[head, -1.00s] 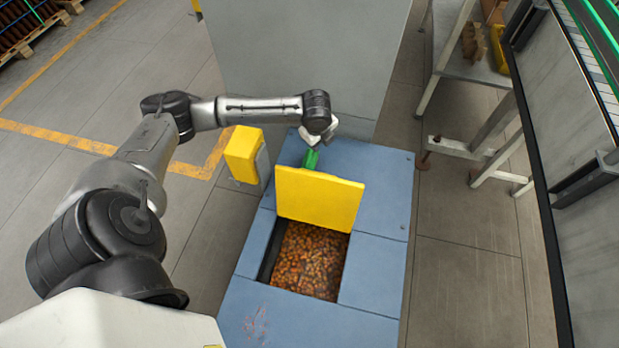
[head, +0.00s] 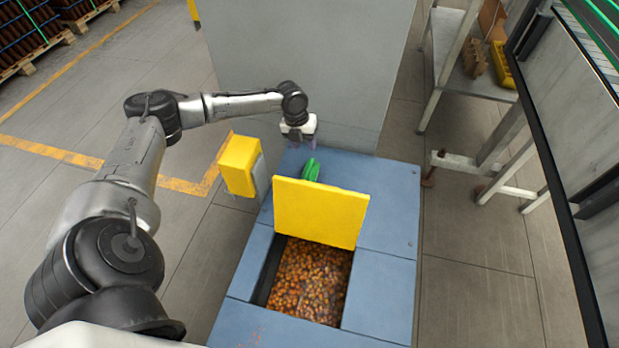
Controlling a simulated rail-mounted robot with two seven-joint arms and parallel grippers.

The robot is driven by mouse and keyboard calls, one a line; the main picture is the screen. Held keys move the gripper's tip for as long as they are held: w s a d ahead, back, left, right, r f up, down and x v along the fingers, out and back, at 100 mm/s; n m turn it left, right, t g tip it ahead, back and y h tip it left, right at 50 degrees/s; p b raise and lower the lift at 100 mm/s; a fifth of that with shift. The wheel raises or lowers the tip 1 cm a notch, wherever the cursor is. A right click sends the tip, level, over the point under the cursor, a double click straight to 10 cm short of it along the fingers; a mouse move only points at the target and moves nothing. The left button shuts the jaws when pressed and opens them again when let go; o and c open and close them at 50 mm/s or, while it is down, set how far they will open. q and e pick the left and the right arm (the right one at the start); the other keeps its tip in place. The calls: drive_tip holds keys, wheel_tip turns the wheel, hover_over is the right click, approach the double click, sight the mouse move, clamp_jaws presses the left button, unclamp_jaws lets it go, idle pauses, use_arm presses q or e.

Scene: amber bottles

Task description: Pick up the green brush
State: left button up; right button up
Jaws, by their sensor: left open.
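The green brush (head: 311,170) lies on the blue machine top (head: 385,195), just behind the raised yellow lid. Its lower part is hidden by the lid. My left gripper (head: 299,143) is above and behind the brush, pointing down. It is open, and I see nothing in it. It looks apart from the brush, though the exact gap is hard to judge. My right gripper is not in view.
The yellow lid (head: 320,212) stands up in front of the brush, over an opening full of small amber-brown pieces (head: 308,280). A yellow box (head: 239,165) is at the left edge. A tall grey cabinet (head: 305,60) rises behind.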

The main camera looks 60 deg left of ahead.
sight(309, 167)
use_arm(q)
drive_tip(key=f+b, duration=0.1)
drive_tip(key=f, duration=0.3)
drive_tip(key=d+f+b, duration=0.1)
drive_tip(key=f, duration=0.2)
drive_tip(key=shift+w+b, duration=0.3)
drive_tip(key=shift+w, duration=0.1)
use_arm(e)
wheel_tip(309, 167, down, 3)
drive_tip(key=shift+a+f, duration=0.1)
use_arm(q)
drive_tip(key=f+b, duration=0.3)
drive_tip(key=f, duration=0.1)
drive_tip(key=shift+d, duration=0.25)
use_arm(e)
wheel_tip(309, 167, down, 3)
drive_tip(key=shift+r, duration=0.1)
use_arm(q)
drive_tip(key=shift+d+f, duration=0.15)
drive_tip(key=shift+f, duration=0.35)
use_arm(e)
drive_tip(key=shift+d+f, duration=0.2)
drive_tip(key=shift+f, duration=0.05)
use_arm(q)
drive_tip(key=shift+c, duration=0.6)
drive_tip(key=shift+r, duration=0.1)
clamp_jaws()
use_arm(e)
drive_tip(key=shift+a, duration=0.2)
